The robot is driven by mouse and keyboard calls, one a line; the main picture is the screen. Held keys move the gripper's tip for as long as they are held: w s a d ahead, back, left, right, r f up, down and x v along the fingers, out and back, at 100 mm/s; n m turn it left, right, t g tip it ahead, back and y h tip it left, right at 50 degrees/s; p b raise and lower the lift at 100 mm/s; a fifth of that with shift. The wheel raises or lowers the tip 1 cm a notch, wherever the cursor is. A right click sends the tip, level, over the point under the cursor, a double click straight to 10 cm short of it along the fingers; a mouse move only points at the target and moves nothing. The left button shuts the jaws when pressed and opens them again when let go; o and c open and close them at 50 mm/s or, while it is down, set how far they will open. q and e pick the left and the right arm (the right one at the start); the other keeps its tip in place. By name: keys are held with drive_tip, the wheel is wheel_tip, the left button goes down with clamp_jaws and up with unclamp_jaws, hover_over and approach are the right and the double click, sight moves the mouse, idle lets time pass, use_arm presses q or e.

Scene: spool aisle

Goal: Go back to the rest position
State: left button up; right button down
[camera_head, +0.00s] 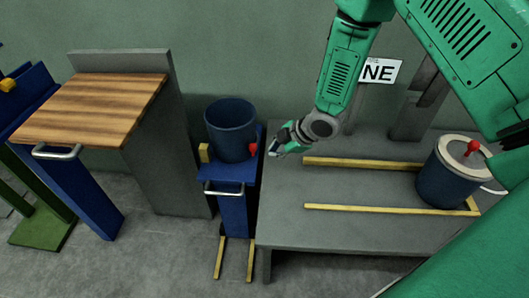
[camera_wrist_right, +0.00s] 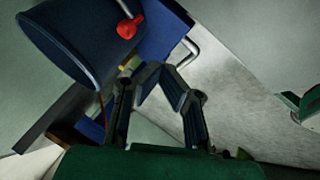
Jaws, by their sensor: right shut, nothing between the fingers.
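My right arm, green, comes in from the upper right in the head view. My right gripper (camera_head: 278,149) is shut and empty. It hangs over the left end of the grey bench (camera_head: 365,232), just right of a blue bucket (camera_head: 231,128) and its red knob (camera_head: 254,149), apart from both. In the right wrist view the closed fingers (camera_wrist_right: 158,72) are in the middle, with the bucket (camera_wrist_right: 75,45) and red knob (camera_wrist_right: 130,27) at the upper left. My left gripper is not in view.
The bucket stands on a blue stand (camera_head: 232,172) with a metal handle. A lidded blue drum (camera_head: 445,184) with a red knob stands on the bench's right, near yellow rails (camera_head: 362,163). A wooden top (camera_head: 92,108) is at left. The bench between the rails is clear.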

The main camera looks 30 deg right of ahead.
drive_tip(key=s+a+f+m+g, duration=0.1)
drive_tip(key=s+f+m, duration=0.1)
drive_tip(key=s, duration=0.3)
drive_tip(key=s+a+f+m+g+h, duration=0.1)
drive_tip(key=s+f+m, duration=0.1)
drive_tip(key=s, duration=0.4)
drive_tip(key=s+a+f+m, duration=0.1)
drive_tip(key=s+f+m, duration=0.1)
drive_tip(key=s, duration=0.3)
drive_tip(key=shift+s+a+f+m+g, duration=0.1)
drive_tip(key=shift+s+a+m+g, duration=0.1)
drive_tip(key=shift+m, duration=0.25)
drive_tip(key=shift+s+a+f+m+g, duration=0.1)
drive_tip(key=shift+m+g, duration=0.1)
drive_tip(key=shift+m, duration=0.25)
drive_tip(key=s+d+f+m+g+h, duration=0.1)
drive_tip(key=s+m, duration=0.5)
drive_tip(key=s, duration=0.9)
drive_tip(key=shift+f+m+g+h, duration=0.3)
drive_tip(key=shift+f+g+h, duration=0.05)
drive_tip(key=shift+g+h, duration=0.5)
drive_tip(key=shift+w+d, duration=0.1)
drive_tip(key=shift+w, duration=0.1)
